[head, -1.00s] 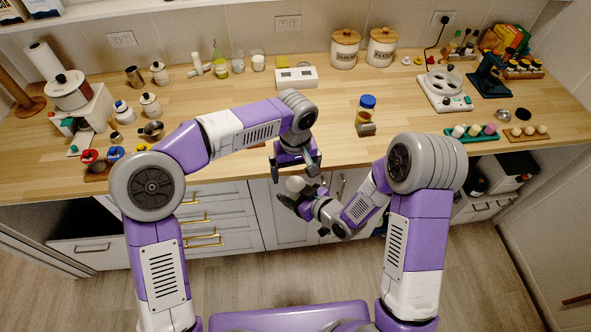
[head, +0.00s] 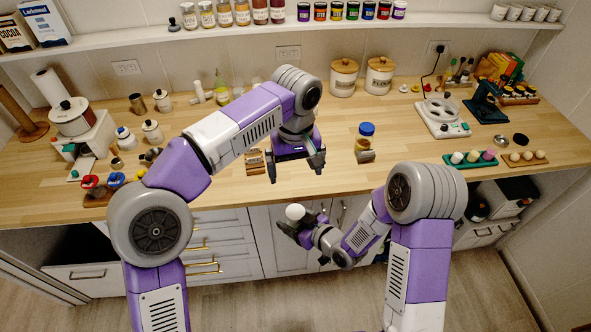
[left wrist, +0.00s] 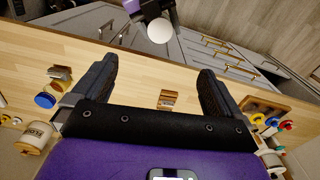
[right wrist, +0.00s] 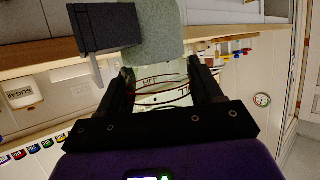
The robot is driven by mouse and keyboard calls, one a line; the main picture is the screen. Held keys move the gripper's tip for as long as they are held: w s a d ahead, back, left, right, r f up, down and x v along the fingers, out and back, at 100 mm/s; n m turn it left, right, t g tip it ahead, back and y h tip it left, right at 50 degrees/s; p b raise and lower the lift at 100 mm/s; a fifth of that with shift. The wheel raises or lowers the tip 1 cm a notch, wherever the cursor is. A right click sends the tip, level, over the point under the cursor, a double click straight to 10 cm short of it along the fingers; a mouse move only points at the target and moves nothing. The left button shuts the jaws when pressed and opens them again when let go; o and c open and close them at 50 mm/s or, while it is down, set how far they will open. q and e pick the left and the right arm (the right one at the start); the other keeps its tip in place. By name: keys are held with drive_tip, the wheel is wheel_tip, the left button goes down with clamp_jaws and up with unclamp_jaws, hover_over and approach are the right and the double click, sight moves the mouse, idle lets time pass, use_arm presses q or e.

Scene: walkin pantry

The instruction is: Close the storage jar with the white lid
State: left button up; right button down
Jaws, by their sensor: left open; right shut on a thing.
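A white round top (head: 295,212), which looks like the white lid, shows at my right gripper (head: 305,230), in front of the counter's edge. In the left wrist view the white lid (left wrist: 160,30) is a plain disc from above. In the right wrist view, a see-through storage jar (right wrist: 160,90) with lettering is between the fingers of my right gripper (right wrist: 165,85), which is shut on it. I cannot tell whether the lid is fully seated. My left gripper (head: 295,172) is open and empty above the counter's front edge, apart from the jar. It shows in the left wrist view (left wrist: 160,85).
A jar with a blue lid (head: 364,140) stands on the counter (head: 420,165), right of my left gripper. A small wooden item (head: 255,161) lies near the front edge. Canisters (head: 343,78) stand at the back. The counter's front middle is mostly clear.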

use_arm(q)
drive_tip(key=w+a+f+h, duration=0.15)
drive_tip(key=a+f, duration=0.35)
drive_tip(key=f, duration=0.7)
drive_tip(key=w+a+f+h, duration=0.15)
drive_tip(key=a+f, duration=0.45)
drive_tip(key=f, duration=0.7)
drive_tip(key=s+a+f, duration=0.1)
drive_tip(key=s+f, duration=0.7)
drive_tip(key=s, duration=0.3)
drive_tip(key=s+a+f+n+h, duration=0.1)
drive_tip(key=s+a+f, duration=0.1)
drive_tip(key=s+f, duration=0.7)
drive_tip(key=shift+s+t, duration=0.3)
drive_tip(key=shift+s, duration=0.65)
drive_tip(key=shift+a, duration=0.1)
use_arm(e)
drive_tip(key=shift+r, duration=0.1)
